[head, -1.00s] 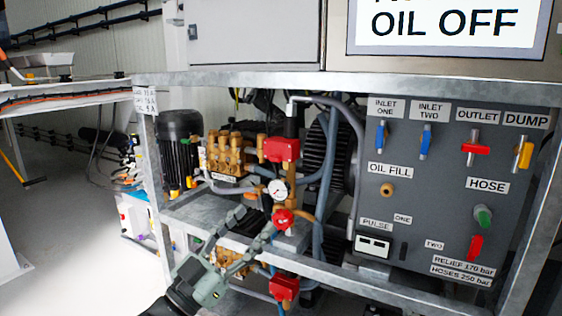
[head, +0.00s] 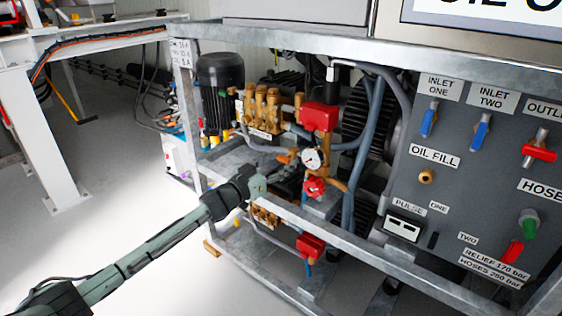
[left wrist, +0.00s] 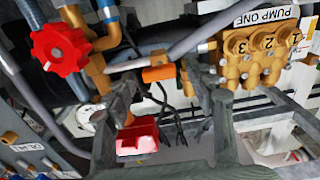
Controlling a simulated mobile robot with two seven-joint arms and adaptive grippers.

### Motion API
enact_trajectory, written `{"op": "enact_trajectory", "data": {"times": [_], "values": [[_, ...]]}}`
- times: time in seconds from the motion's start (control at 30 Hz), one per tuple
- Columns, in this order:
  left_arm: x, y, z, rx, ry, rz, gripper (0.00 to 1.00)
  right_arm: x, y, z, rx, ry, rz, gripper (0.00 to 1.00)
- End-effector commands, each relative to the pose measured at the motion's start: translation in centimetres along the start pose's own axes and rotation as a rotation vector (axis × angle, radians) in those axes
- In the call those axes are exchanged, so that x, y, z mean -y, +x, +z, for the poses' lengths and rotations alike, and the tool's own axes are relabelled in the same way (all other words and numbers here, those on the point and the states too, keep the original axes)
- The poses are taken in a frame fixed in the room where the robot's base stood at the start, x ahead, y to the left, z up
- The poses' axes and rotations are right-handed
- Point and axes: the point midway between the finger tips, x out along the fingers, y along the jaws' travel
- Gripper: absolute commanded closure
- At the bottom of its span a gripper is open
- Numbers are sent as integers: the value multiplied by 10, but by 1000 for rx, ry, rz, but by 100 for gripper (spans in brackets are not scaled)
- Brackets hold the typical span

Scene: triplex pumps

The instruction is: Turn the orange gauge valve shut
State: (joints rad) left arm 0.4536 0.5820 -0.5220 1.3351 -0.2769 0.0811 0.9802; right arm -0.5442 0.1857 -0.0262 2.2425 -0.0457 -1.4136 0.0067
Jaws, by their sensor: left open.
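The orange gauge valve handle (head: 286,157) shows beside the round white pressure gauge (head: 312,159) on the pump pipework. In the left wrist view, which is upside down, the orange handle (left wrist: 158,73) lies just ahead of the gap between the fingertips. My left gripper (head: 288,170) is open in front of the valve, with its fingers (left wrist: 160,88) apart and nothing visibly held. I cannot tell whether a finger touches the handle. The gauge (left wrist: 84,121) is partly hidden by a finger in that view. My right gripper is not in view.
A red knob (head: 314,187) sits just below the gauge, and a red block (head: 320,117) above it. Brass pump heads (head: 262,104) stand to the left. A grey frame rail (head: 330,231) runs below and in front. The labelled panel (head: 462,150) is at right.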

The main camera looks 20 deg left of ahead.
Motion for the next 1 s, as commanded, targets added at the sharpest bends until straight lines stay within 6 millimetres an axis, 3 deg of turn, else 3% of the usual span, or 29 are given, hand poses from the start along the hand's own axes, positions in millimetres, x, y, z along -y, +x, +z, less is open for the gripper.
{"op": "enact_trajectory", "data": {"times": [0.33,0.73,1.0], "values": [[0,6,0,0,0,0,45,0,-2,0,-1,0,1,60],[0,6,0,0,1,1,93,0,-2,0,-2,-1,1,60],[0,6,0,0,25,1,95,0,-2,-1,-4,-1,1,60]]}}
